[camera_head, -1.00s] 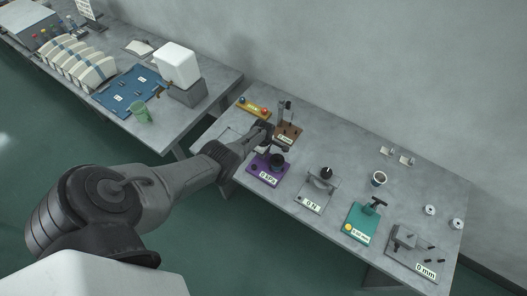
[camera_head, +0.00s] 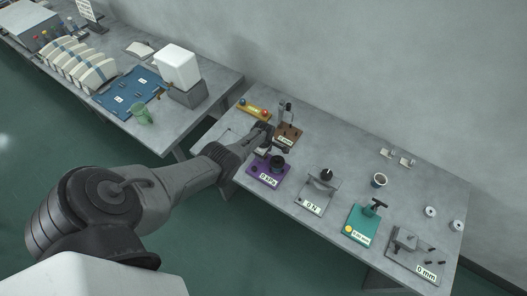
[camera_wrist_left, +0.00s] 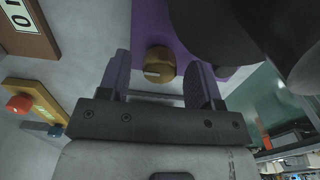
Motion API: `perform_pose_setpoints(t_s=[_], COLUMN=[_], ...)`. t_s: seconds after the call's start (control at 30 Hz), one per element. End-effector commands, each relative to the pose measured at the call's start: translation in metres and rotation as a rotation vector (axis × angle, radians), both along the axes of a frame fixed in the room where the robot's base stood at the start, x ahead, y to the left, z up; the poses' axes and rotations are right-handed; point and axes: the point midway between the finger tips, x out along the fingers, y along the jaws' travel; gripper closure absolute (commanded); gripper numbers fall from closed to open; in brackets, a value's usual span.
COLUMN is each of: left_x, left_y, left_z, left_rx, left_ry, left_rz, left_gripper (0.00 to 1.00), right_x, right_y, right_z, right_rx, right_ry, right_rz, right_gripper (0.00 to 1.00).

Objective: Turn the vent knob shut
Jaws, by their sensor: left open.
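The purple gauge base (camera_head: 262,180) with a "0 kPa" label and a black round chamber (camera_head: 277,162) stands near the left end of the right table. In the left wrist view a brass-coloured round knob (camera_wrist_left: 160,62) with a pale mark sits against the purple base (camera_wrist_left: 180,38). I take it as the vent knob; the head view does not show it clearly. My left gripper (camera_wrist_left: 160,78) is open, its fingers on either side of the knob. I cannot tell if they touch it. The left gripper (camera_head: 274,148) is beside the chamber in the head view. My right gripper is not in view.
The dark chamber (camera_wrist_left: 215,30) crowds the wrist view.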

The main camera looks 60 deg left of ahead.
Motion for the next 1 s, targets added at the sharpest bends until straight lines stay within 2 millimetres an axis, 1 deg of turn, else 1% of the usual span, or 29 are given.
perform_pose_setpoints(t_s=[0.17,0.27,0.4,0.53,0.7,0.8,1.0], left_x=[0.0,0.0,0.0,0.0,0.0,0.0,0.0], left_y=[0.0,0.0,0.0,0.0,0.0,0.0,0.0], left_z=[0.017,0.035,0.064,0.086,0.111,0.122,0.135], left_rx=[0.0,0.001,0.001,0.001,0.001,0.001,0.0], left_ry=[-0.001,-0.002,-0.002,-0.002,-0.002,-0.002,-0.001], left_rz=[0.0,-0.001,-0.001,-0.001,0.0,0.0,0.0], left_gripper=[0.41,0.41,0.41,0.41,0.41,0.41,0.41], right_x=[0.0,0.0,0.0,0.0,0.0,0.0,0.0], right_y=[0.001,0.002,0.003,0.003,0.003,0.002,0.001], right_z=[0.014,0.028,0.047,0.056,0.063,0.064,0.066], right_rx=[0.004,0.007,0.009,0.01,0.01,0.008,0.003], right_ry=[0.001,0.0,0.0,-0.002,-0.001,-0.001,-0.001], right_rz=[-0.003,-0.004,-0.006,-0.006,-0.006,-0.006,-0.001], right_gripper=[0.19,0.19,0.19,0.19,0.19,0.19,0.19])
